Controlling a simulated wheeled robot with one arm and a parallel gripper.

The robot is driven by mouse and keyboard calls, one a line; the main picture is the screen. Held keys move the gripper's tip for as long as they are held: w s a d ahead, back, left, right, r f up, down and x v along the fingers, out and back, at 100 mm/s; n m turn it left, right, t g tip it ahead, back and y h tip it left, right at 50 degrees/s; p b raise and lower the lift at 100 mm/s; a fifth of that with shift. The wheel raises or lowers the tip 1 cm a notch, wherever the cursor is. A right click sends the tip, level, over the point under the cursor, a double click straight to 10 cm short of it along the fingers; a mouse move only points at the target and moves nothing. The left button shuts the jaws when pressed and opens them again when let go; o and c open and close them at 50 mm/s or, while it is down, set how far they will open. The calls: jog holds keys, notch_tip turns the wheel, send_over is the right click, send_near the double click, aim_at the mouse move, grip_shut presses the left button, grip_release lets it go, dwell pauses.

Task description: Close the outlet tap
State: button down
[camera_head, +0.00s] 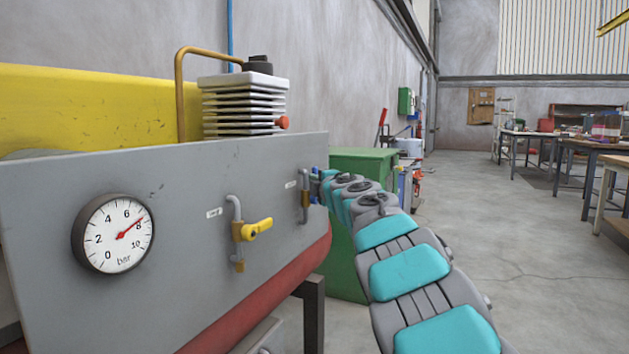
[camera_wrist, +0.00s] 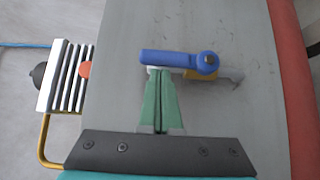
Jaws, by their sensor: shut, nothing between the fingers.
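Two taps are on the grey panel; their labels are too small to read, so I cannot tell which is named outlet. The tap with the blue lever (camera_wrist: 172,58) is in front of my gripper (camera_wrist: 159,72) in the wrist view. Its lever lies roughly along its pipe, pivot at the right end. My green fingers are together and empty, tips at the lever's side near its free end; I cannot tell if they touch. In the head view this tap (camera_head: 304,200) is partly hidden by my arm. The tap with the yellow lever (camera_head: 257,229) has its lever across its pipe.
The grey panel (camera_head: 185,185) also carries a round pressure gauge (camera_head: 113,234), its red needle between 6 and 8. A finned block (camera_head: 242,105) stands behind the panel. A green cabinet (camera_head: 350,265) is beyond my arm. Open floor lies to the right.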

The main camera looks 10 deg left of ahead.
jog(key=shift+w+d+r+p, duration=0.1)
jog(key=shift+r+p, duration=0.2)
jog(key=shift+p, duration=0.85)
